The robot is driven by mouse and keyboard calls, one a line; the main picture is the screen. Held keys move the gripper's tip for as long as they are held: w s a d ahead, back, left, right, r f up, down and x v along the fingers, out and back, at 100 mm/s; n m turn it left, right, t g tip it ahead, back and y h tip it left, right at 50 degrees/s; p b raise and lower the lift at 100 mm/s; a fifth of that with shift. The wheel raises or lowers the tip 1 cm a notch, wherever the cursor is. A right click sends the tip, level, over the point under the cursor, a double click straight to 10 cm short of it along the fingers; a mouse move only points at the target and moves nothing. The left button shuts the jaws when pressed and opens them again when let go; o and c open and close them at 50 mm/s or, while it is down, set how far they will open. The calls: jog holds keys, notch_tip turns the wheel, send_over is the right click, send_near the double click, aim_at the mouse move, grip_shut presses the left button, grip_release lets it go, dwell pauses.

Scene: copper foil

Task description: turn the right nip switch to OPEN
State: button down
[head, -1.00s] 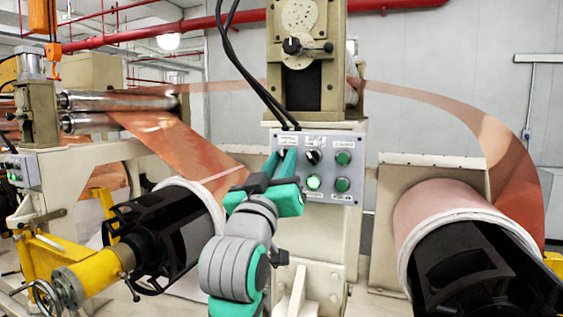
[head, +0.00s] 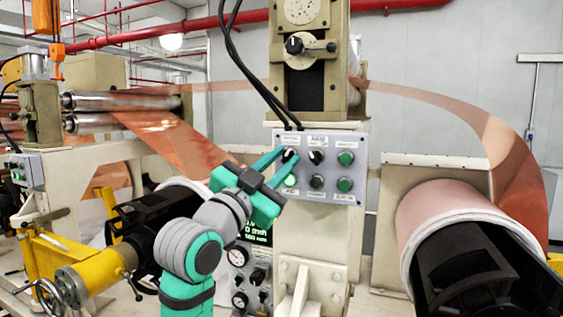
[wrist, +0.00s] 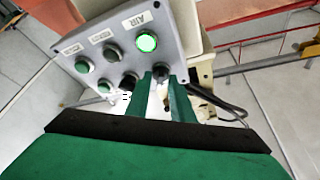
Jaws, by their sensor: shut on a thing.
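A grey control panel (head: 330,170) carries two rows of three controls. My gripper (head: 287,160) reaches in from the lower left, with its green fingers closed around the upper-left black switch knob (head: 289,155). In the wrist view, the fingertips (wrist: 161,76) sit on either side of this knob (wrist: 159,93). A second black knob (head: 316,157) is free beside it. The switch labels are too small to read, so I cannot tell which is named right nip. The lower-left lamp (wrist: 146,42), labelled AIR, is lit green. The lower-middle button (wrist: 111,53) is unlit.
Black cables (head: 245,70) hang down to the panel's top. A copper roll (head: 445,205) stands at the right. Copper foil (head: 180,140) runs past at the left. Gauges and knobs (head: 240,280) are below, near my arm.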

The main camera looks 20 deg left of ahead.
jog(key=shift+m, duration=0.3)
jog(key=c, duration=1.9)
grip_release()
jog(key=v, duration=1.1)
jog(key=shift+a, duration=0.1)
